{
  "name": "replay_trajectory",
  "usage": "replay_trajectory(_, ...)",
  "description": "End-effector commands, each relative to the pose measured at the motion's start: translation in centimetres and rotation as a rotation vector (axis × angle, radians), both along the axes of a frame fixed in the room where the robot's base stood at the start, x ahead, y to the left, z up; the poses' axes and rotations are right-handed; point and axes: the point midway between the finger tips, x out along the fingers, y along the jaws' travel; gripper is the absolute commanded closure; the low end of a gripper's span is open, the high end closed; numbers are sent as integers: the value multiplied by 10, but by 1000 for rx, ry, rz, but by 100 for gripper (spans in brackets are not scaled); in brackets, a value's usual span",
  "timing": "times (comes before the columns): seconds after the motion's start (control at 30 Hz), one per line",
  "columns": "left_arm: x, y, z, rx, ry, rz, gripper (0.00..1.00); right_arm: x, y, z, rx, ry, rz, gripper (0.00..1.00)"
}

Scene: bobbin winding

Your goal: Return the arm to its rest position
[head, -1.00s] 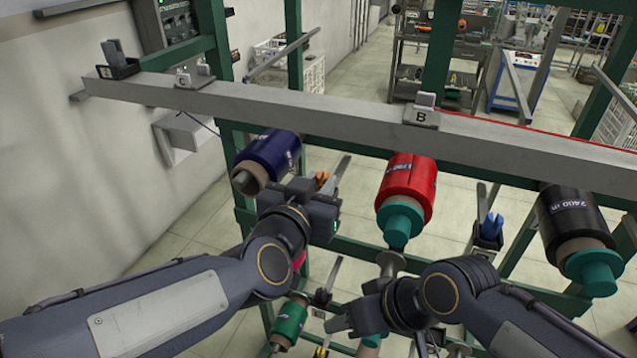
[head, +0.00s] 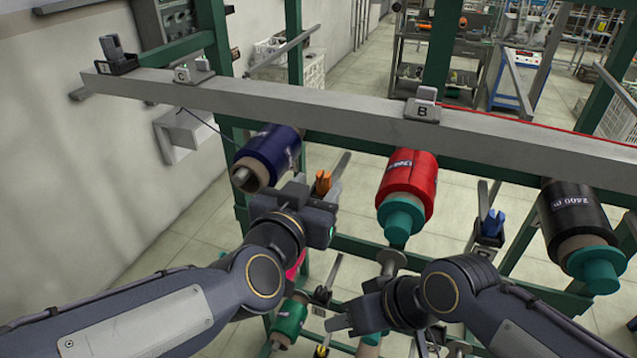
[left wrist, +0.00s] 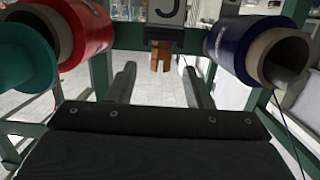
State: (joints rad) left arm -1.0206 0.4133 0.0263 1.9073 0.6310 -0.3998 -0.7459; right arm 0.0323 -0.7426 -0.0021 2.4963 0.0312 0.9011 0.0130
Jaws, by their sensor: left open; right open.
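My left gripper (head: 305,203) is in front of the rack, just below the blue bobbin (head: 268,155) and left of the red bobbin (head: 407,185). In the left wrist view its two fingers (left wrist: 160,85) are apart with nothing between them. An orange clip (left wrist: 161,56) hangs beyond the fingertips there, and it also shows in the head view (head: 323,182). My right gripper (head: 350,308) is lower, below the red bobbin, with its fingers apart and no thing seen between them. The red bobbin (left wrist: 80,30) and the blue bobbin (left wrist: 258,48) flank the left gripper in the wrist view.
A grey beam (head: 300,112) on green posts crosses the rack. A black bobbin (head: 575,215) with a teal end is at the right, and a blue clip (head: 492,222) hangs beside it. A green bobbin (head: 290,318) sits low. A wall (head: 60,180) stands at the left.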

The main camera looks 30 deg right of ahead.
Motion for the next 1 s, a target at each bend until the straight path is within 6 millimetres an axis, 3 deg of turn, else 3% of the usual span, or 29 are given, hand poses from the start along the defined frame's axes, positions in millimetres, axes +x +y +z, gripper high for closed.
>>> replay_trajectory(0.33,-34,40,9,-1,-1,0,54,0,0,2,0,0,0,54)
replay_trajectory(0.57,-35,47,8,-1,5,3,54,0,0,2,0,0,0,54)
replay_trajectory(0.67,-25,68,9,-12,43,13,54,0,0,2,0,0,0,54)
replay_trajectory(0.77,-9,118,4,-26,136,39,54,0,0,2,0,0,0,54)
replay_trajectory(0.83,-3,167,-7,-31,230,72,54,0,0,2,0,0,0,54)
replay_trajectory(0.93,-10,239,-32,-20,386,146,54,0,0,2,0,0,0,54)
replay_trajectory(1.0,-25,286,-55,-6,502,218,54,0,0,2,0,0,0,54)
